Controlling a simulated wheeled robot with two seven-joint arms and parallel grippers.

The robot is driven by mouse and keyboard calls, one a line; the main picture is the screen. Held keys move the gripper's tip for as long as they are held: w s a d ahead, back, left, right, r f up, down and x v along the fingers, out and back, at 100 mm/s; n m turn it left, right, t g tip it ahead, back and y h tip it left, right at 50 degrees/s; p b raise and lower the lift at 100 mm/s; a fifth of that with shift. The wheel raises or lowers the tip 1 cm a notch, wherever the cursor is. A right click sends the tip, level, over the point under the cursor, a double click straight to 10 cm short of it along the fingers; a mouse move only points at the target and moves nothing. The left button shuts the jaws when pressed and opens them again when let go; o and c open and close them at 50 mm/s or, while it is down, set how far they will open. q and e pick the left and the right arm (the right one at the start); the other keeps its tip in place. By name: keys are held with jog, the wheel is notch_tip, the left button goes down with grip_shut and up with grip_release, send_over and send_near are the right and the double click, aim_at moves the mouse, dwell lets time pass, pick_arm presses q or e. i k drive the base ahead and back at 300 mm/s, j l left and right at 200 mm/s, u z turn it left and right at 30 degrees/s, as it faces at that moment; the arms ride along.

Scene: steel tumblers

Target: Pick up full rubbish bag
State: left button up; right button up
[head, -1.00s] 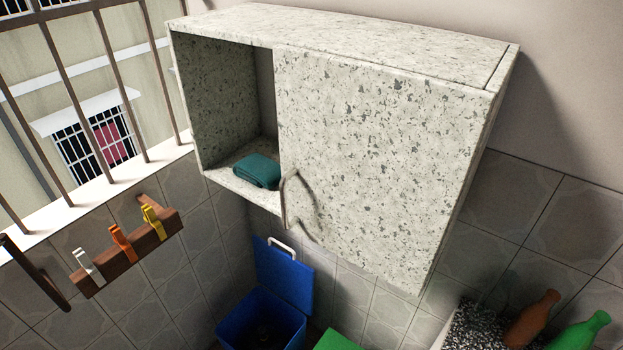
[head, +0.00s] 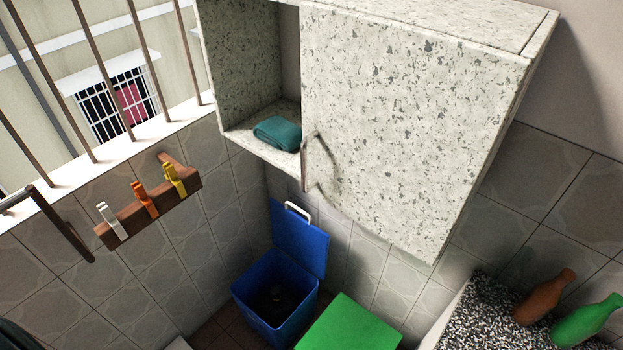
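A blue bin (head: 262,316) stands on the floor in the corner, with its lid (head: 299,238) raised against the tiled wall. A dark object (head: 276,298) lies inside the bin; it may be a rubbish bag, but it is too dark to tell or to see how full it is. Neither of my grippers is in view.
A speckled wall cabinet (head: 410,110) hangs above the bin, with a folded teal cloth (head: 278,133) in its open part. A green box or lid (head: 348,326) is right of the bin. Brown (head: 543,297) and green (head: 587,322) bottles stand on a speckled counter (head: 480,318). A peg rack (head: 150,210) is at left.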

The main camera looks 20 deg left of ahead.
aim_at(275, 306)
jog(key=u, duration=0.9)
jog(key=j+z, duration=0.3)
jog(key=k+j+z, duration=0.1)
jog(key=j+z, duration=0.25)
